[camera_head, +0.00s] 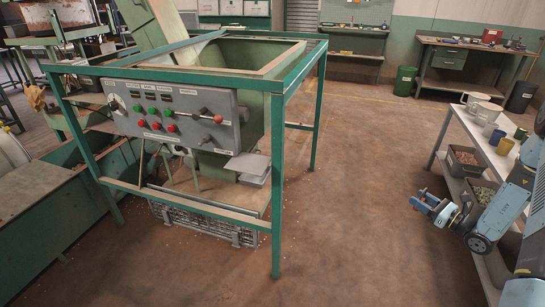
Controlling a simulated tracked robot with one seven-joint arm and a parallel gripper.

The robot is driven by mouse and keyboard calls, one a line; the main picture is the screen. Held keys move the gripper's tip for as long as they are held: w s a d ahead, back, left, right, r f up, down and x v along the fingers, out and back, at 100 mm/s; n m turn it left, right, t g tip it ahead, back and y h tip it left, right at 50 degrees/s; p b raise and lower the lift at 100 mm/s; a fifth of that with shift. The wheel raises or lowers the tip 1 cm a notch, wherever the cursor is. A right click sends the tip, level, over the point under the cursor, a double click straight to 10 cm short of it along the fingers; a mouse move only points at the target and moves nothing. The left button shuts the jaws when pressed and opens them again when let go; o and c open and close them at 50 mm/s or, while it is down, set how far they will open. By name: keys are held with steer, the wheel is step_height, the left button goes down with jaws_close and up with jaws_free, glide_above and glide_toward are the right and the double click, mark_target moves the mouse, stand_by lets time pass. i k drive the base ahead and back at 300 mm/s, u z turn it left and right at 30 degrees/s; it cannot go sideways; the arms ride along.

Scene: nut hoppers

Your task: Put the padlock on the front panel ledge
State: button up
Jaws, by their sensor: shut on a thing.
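My gripper (420,205) is at the right, held out over open floor beside the side table. It is shut on a small bluish thing that I take to be the padlock; it is too small here to make out its shape. The grey front panel (128,120) with red and green buttons is on the green hopper frame, left of centre. A small grey ledge (248,166) sticks out below the panel's right end and looks bare. My gripper is well to the right of the ledge, apart from it.
The green frame (276,200) has upright legs around the hopper. The side table (462,125) at right holds pots and cups, with bins (464,160) on its lower shelf. Workbenches (470,65) stand at the back. The floor between frame and table is clear.

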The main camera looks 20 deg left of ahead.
mark_target(250, 166)
steer(key=i, duration=0.6)
steer(key=u, duration=1)
